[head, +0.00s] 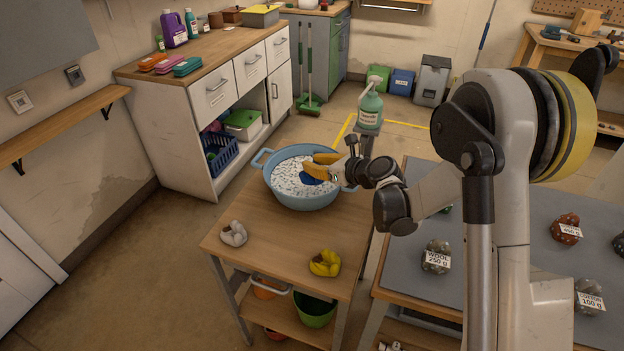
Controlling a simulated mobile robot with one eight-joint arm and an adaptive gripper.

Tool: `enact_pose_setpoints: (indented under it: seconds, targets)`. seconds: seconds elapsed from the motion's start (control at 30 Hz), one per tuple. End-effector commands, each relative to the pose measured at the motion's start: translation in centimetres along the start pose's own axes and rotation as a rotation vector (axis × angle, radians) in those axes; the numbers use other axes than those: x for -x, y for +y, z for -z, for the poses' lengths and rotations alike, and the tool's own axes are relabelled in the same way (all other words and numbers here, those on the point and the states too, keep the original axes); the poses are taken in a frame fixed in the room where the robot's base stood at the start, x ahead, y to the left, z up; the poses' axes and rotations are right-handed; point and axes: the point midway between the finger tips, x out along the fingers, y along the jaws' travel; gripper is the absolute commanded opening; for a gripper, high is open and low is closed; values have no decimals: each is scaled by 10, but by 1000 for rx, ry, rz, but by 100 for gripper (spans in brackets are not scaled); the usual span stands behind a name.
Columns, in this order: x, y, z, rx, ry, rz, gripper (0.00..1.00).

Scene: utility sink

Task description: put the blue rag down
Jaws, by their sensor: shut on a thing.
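The blue rag (312,181) is held between the yellow-orange fingers of my gripper (318,169). My gripper is shut on it, over the light blue basin (308,201). The basin holds white, speckled, foamy contents, and the rag is at or just above them; I cannot tell if it touches. Part of the rag is hidden by the fingers. A grey-white rag (233,233) and a yellow rag (325,263) lie crumpled on the wooden table (275,252) in front of the basin.
A green spray bottle (370,107) stands behind the basin, to its right. A grey-topped table (462,262) at right holds labelled bundles, including a wool one (437,257). The wooden table has bare room between the two crumpled rags. A counter (205,68) stands behind left.

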Motion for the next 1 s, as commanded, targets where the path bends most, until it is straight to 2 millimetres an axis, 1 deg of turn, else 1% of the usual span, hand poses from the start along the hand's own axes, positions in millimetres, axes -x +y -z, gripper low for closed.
enact_pose_setpoints:
  seconds: [0.13, 0.3, 0.37, 0.6, 1.0]
  targets:
    - [-7, 1, 8, 0, 0, 0, 0]
    - [-17, 1, 34, 0, 0, 0, 0]
    - [-19, 1, 39, 0, 0, 0, 0]
    - [-18, 1, 37, 0, 0, 0, 0]
    - [-23, 1, 48, 0, 0, 0, 0]
